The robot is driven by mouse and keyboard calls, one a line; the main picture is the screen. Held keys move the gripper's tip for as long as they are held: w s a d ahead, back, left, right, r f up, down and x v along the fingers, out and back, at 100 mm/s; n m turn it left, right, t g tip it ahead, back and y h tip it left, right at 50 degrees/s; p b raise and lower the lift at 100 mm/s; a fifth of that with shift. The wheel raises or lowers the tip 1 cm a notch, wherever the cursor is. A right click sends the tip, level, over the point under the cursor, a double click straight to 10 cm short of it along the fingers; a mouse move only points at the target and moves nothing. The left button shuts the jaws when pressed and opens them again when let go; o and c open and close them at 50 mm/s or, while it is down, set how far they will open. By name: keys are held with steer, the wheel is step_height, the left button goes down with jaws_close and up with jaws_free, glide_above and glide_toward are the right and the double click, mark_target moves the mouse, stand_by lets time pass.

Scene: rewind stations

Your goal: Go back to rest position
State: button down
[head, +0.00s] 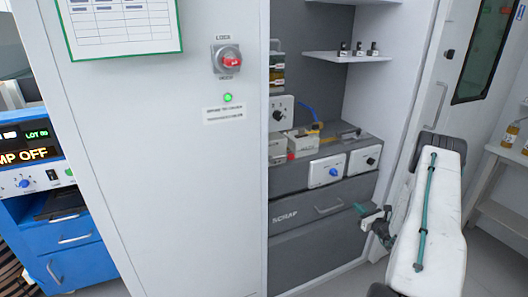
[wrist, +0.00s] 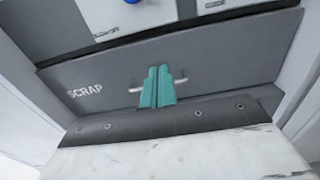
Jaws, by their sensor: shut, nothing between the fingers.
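My gripper (head: 364,210) is shut and empty. It hangs at the end of my white arm, in front of the grey cabinet on the right of the head view. In the wrist view its two teal fingers (wrist: 157,87) are together, with nothing between them. Behind them is the grey SCRAP drawer (wrist: 215,75), which looks shut. The same drawer (head: 305,245) shows in the head view, left of my gripper. I cannot tell the exact gap between the fingertips and the drawer front.
A tall white panel (head: 150,170) with a red lock switch (head: 229,60) and a lit green lamp (head: 228,98) stands left of the cabinet. A shelf with small dark bottles (head: 358,50) is above. A blue pump unit (head: 35,180) is far left. A side shelf (head: 505,155) is at right.

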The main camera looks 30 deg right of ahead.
steer(key=s+a+r+n+g+y, duration=0.1)
steer(key=a+r+n+g+y, duration=0.4)
steer(key=a, duration=0.5)
steer(key=s+a+r+n+g+y, duration=0.2)
steer(key=a+r+n+g+y, duration=0.2)
steer(key=a+r+n, duration=0.45)
steer(key=s+a+r+n+g+y, duration=0.1)
steer(key=a+r+n+g+y, duration=0.35)
steer(key=a, duration=0.75)
steer(key=s+a+r+n+g+h, duration=0.3)
steer(key=s+a+r+n+h, duration=0.9)
steer(key=s+a+r+n, duration=0.7)
steer(key=s+r, duration=0.3)
steer(key=s, duration=0.1)
steer(key=shift+s+a+r, duration=0.2)
steer(key=shift+a+r, duration=0.05)
steer(key=shift+r, duration=0.15)
